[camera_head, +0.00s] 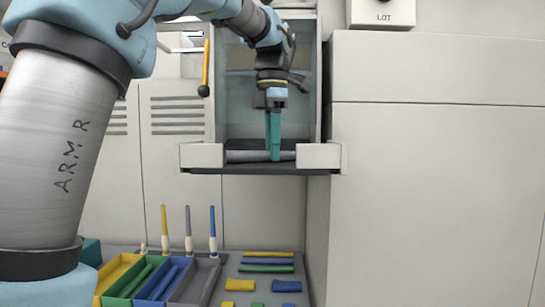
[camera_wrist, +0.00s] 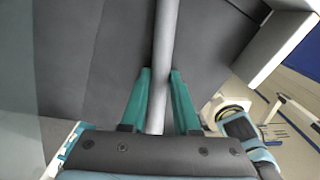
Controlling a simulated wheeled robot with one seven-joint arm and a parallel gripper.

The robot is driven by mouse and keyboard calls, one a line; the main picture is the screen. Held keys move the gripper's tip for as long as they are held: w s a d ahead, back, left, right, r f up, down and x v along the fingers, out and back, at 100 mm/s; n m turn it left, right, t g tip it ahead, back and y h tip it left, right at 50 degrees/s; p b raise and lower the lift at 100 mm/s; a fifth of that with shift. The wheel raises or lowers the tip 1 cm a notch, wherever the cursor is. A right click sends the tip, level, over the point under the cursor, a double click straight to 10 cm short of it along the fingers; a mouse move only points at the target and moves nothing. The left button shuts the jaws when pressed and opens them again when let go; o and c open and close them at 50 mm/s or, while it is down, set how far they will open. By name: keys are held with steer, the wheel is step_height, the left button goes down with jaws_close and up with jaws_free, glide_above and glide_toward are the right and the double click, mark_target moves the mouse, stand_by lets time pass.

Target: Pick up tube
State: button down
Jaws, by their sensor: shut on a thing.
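A grey tube (camera_head: 246,156) lies sideways in the opening of a machine cabinet, above a dark ledge. In the wrist view the tube (camera_wrist: 164,50) runs from the top edge down between my two teal fingers. My gripper (camera_head: 274,155) reaches down to the tube from above. The gripper also shows in the wrist view (camera_wrist: 160,75), with a finger on each side of the tube, shut on it. The tube's part nearest the gripper body is hidden in the wrist view.
Pale blocks (camera_head: 202,156) and (camera_head: 318,156) flank the opening. Below is a table with blue (camera_head: 158,284), green and yellow bins, upright bobbins (camera_head: 212,230) and flat coloured pieces (camera_head: 267,254). A large grey cabinet (camera_head: 430,190) stands at right.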

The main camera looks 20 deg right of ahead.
step_height(320, 180, up, 10)
stand_by(0.8)
